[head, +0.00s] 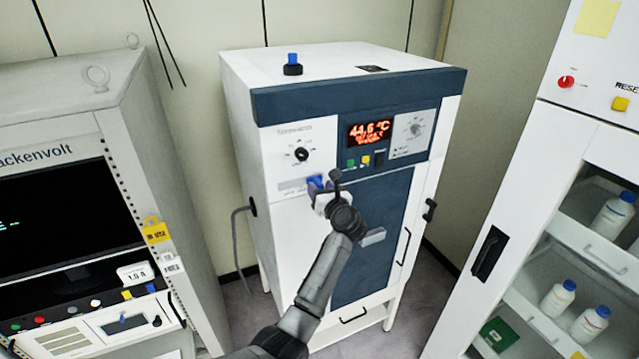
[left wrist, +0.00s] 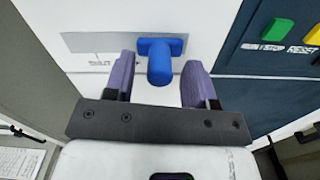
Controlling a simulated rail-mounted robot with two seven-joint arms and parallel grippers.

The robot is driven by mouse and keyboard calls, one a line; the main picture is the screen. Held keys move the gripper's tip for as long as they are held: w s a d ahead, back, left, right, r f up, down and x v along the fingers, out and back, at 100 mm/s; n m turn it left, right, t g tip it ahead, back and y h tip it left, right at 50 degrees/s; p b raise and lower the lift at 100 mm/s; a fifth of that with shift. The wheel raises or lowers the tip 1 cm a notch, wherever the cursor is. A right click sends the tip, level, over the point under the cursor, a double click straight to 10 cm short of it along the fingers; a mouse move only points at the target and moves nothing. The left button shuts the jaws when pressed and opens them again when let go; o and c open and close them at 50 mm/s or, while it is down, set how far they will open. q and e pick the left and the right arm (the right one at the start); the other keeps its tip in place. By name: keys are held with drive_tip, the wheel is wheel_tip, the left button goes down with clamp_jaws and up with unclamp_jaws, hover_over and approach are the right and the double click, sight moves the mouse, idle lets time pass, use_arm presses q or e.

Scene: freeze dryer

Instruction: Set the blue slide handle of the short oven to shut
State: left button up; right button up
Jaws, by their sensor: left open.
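The short oven (head: 300,220) is a white cabinet with a dark blue panel and a lit display. Its blue slide handle (head: 315,182) sits on a grey labelled strip on the white front, partly hidden by my gripper. In the left wrist view the blue handle (left wrist: 160,62) stands at the right part of the strip (left wrist: 95,45), with the word SHUT to its left. My left gripper (head: 326,192) is open, and its two purple fingers (left wrist: 158,80) are on either side of the handle with visible gaps. My right gripper is not in view.
Green and yellow buttons (head: 365,160) lie right of the handle, and a black knob (head: 301,154) above it. A grey cabinet (head: 90,190) stands at the left. A white cabinet with bottles (head: 560,200) stands at the right. A blue-topped valve (head: 292,65) is on the oven's top.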

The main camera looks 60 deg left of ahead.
use_arm(q)
drive_tip(key=shift+a, duration=0.7)
drive_tip(key=shift+c, duration=0.5)
clamp_jaws()
drive_tip(key=shift+d, duration=0.1)
